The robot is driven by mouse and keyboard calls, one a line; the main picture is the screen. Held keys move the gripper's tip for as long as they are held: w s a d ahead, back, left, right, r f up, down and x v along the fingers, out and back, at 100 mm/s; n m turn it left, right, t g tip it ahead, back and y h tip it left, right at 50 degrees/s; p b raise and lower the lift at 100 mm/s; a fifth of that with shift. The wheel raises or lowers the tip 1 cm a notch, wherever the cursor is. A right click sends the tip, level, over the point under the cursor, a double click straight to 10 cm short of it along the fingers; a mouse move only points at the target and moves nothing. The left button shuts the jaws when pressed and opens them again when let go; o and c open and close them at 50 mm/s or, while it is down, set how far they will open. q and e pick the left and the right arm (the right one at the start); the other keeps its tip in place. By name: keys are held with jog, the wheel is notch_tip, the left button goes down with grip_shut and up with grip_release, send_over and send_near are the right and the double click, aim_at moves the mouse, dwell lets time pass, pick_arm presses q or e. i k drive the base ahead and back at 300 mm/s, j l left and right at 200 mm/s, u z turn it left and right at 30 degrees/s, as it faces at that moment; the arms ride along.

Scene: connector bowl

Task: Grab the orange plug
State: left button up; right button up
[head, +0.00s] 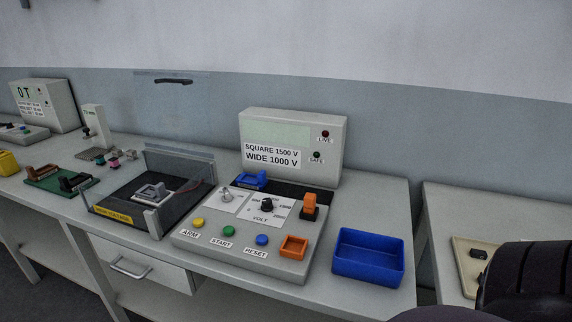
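An orange block-shaped plug (309,202) stands upright on a small black base (309,215) at the right back of the grey control panel. Whether it is seated in the base or only rests on it, I cannot tell. Neither of my grippers shows in the head view; a dark rounded part of my own body fills the lower right corner.
An orange square holder (293,246) sits at the panel's front right. A blue bin (368,257) stands right of the panel. A blue connector (251,181) lies behind the panel's switch. A clear-walled black test bay (120,199) is at left. A gap separates the right table.

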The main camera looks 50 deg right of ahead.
aim_at(310, 198)
jog(key=j+z, duration=0.1)
jog(key=z, duration=0.35)
jog(key=j+z, duration=0.1)
jog(key=z, duration=0.3)
jog(key=j+z, duration=0.1)
jog(key=z, duration=0.35)
jog(key=j+z, duration=0.1)
jog(key=z, duration=0.35)
